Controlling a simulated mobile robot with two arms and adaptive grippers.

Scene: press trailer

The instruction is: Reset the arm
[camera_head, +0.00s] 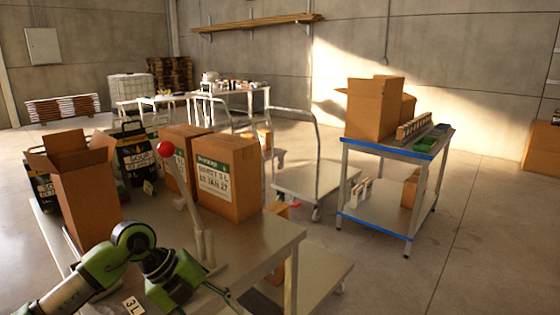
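My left arm, green and black, comes in from the bottom left over the near metal table. Its end (178,278) is at the table's near part, just left of the foot of a grey lever (192,205) with a red ball knob (165,148). I cannot make out whether the fingers there are open or shut, and no object shows clearly in them. The arm's end is well below the red knob and apart from it. My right gripper is not in view.
The near table (268,238) holds an open tall carton (85,195), dark labelled bags (133,155) and closed cartons (228,180). A trolley (315,182) and a blue-edged cart (385,215) with boxes stand beyond. The floor at right (490,230) is clear.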

